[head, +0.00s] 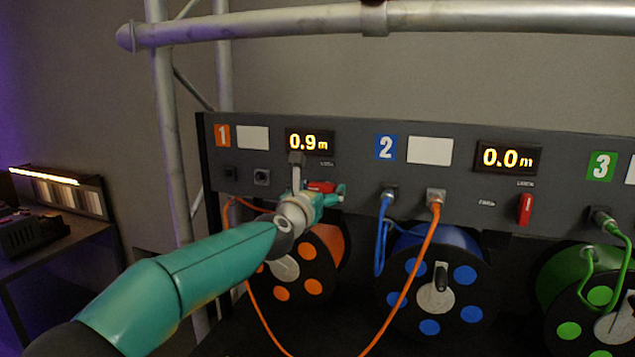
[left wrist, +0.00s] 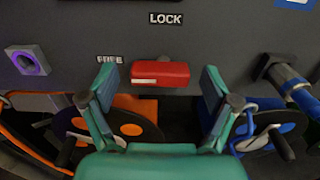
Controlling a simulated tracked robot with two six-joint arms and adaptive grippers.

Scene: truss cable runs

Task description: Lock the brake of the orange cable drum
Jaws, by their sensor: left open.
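The orange drum (head: 328,245) hangs under station 1 of the dark panel, partly hidden by my left arm. Its red brake lever (head: 320,187) shows just above my left gripper (head: 330,196). In the left wrist view the red lever (left wrist: 160,73) lies horizontal, its white-marked end toward the FREE label (left wrist: 110,59). The LOCK label (left wrist: 166,18) is above it. My left gripper (left wrist: 162,95) is open, one finger on each side of the lever, with visible gaps. The orange drum also shows at lower left in the wrist view (left wrist: 135,106). My right gripper is not in view.
The blue drum (head: 455,243) and green drum (head: 562,275) hang to the right. Station 2's red lever (head: 525,209) stands upright. Orange (head: 408,275) and blue cables hang in front. A truss tube (head: 260,32) crosses above; a side table (head: 50,245) stands left.

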